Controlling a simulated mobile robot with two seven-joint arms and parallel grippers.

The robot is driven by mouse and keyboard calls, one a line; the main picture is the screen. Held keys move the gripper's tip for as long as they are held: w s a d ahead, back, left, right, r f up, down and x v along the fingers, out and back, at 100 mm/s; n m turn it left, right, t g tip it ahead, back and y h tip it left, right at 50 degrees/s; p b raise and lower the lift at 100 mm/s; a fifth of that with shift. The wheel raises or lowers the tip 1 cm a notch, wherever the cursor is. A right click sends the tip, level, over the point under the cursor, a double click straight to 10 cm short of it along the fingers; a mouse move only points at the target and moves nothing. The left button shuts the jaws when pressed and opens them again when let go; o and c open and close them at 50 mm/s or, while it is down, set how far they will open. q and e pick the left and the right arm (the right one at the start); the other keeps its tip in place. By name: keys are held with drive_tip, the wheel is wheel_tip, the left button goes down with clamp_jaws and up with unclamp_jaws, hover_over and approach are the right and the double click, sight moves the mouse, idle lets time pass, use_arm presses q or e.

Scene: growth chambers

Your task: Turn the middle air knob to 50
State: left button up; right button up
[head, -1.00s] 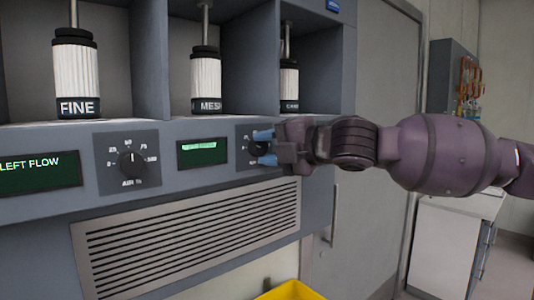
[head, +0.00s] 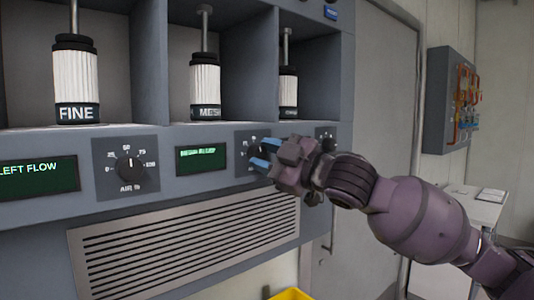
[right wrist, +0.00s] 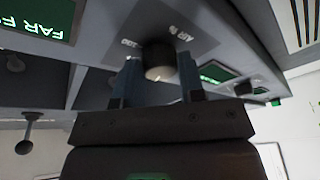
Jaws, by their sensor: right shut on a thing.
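The middle air knob (head: 256,149) is a dark round knob on a grey dial plate, right of the middle green display (head: 201,157). My right gripper (head: 264,155) is at the front of it, with its blue fingers around the knob, one upper right and one lower left. In the right wrist view the knob (right wrist: 158,60) sits between the two fingers (right wrist: 158,82), and the gripper is shut on it. The fingers cover much of the dial, so the pointer's setting cannot be read. My left gripper is not in view.
A left knob (head: 130,168) with a scale sits beside the "LEFT FLOW" display (head: 38,175). Another knob (head: 325,139) is partly hidden right of my gripper. A vent grille (head: 190,240) lies below; labelled white cylinders (head: 76,85) stand in bays above. A yellow bin (head: 290,294) is at the bottom.

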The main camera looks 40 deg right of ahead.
drive_tip(key=shift+a+f+m+t+p, duration=0.1)
drive_tip(key=shift+m+t+p, duration=0.35)
drive_tip(key=shift+m, duration=1.05)
drive_tip(key=shift+h, duration=0.4)
drive_tip(key=o, duration=0.9)
